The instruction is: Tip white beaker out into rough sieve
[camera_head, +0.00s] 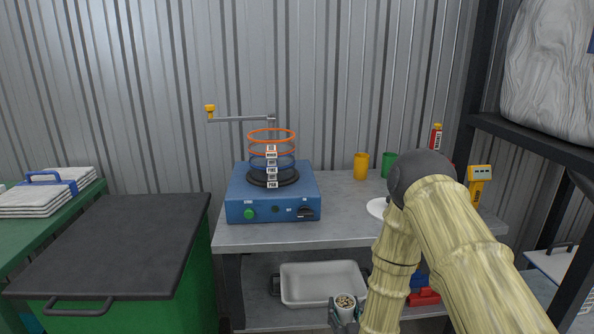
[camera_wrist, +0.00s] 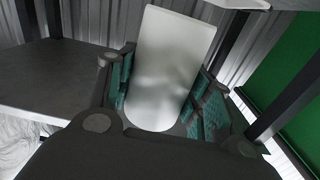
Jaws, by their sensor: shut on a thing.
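The white beaker (camera_head: 345,301) is in my gripper (camera_head: 344,314), low in front of the bench, at about the height of the lower shelf. Its open top faces the head camera and shows speckled grains inside; it looks about upright. In the wrist view the beaker (camera_wrist: 170,65) stands between the teal finger pads of my gripper (camera_wrist: 163,92), which is shut on it. A stack of sieves stands on the blue shaker (camera_head: 268,206), up and left of my gripper. The top sieve has an orange rim (camera_head: 271,135); I cannot read the labels.
A bar with a yellow knob (camera_head: 210,111) reaches out above and left of the stack. An orange cup (camera_head: 361,166), a green cup (camera_head: 389,164) and a white dish (camera_head: 377,207) stand on the bench. A white tray (camera_head: 322,284) sits on the lower shelf. A dark-lidded green bin (camera_head: 125,240) is left.

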